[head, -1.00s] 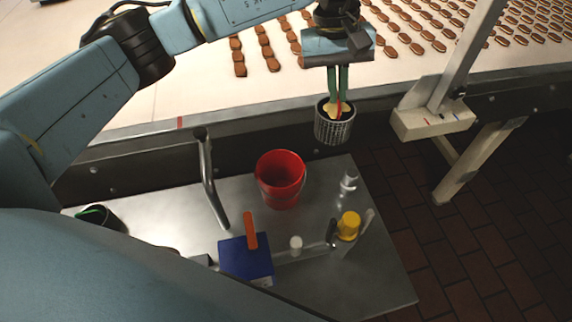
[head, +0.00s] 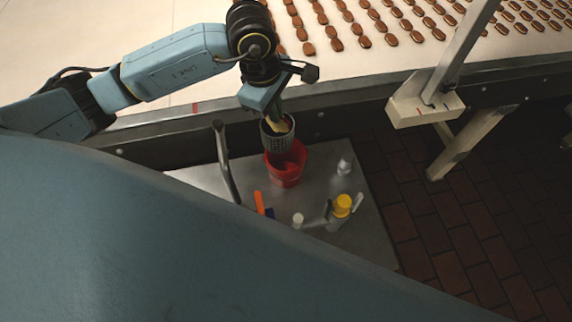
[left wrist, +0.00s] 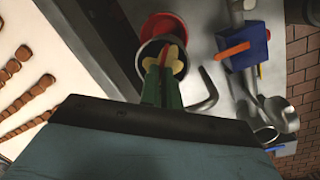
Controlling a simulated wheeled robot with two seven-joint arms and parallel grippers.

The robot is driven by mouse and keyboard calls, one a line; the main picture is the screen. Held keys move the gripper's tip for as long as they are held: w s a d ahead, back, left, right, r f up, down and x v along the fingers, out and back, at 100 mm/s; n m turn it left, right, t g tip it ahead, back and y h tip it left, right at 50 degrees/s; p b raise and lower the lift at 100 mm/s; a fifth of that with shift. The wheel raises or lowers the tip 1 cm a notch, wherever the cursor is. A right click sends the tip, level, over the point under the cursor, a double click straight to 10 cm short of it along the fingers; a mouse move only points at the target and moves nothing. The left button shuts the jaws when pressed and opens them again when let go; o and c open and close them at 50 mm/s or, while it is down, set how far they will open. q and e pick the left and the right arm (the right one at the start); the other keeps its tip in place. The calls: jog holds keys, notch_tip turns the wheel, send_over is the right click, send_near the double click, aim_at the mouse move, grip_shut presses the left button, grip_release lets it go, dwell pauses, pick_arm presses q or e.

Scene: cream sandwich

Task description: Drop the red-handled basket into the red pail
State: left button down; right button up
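The basket (head: 273,142) is a grey mesh cylinder with yellowish contents; its red handle shows in the left wrist view (left wrist: 174,56). My left gripper (head: 277,113), with green fingers, is shut on the handle and holds the basket upright or nearly so. The red pail (head: 287,175) stands on the metal table. In the head view the basket overlaps the pail's back left rim; its exact height above the rim is hard to tell. In the left wrist view the pail (left wrist: 160,20) shows behind the basket (left wrist: 146,50). My right gripper is not in view.
A bent metal pipe (head: 226,165) rises left of the pail. A yellow-topped item (head: 343,205), a small white item (head: 298,219) and a silver item (head: 344,167) stand to the right and front. The conveyor edge (head: 330,93) runs behind. A blue box (left wrist: 247,47) has an orange handle.

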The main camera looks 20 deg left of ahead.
pick_arm(q)
jog(key=shift+f+b, duration=0.7)
jog(key=shift+f, duration=1.15)
jog(key=c, duration=1.5)
grip_release()
jog(key=shift+c, duration=0.2)
jog(key=shift+r, duration=0.1)
notch_tip(320, 180, up, 13)
jog(key=s+a+b, duration=0.1)
jog(key=shift+s+a, duration=0.2)
jog(key=shift+s, duration=0.2)
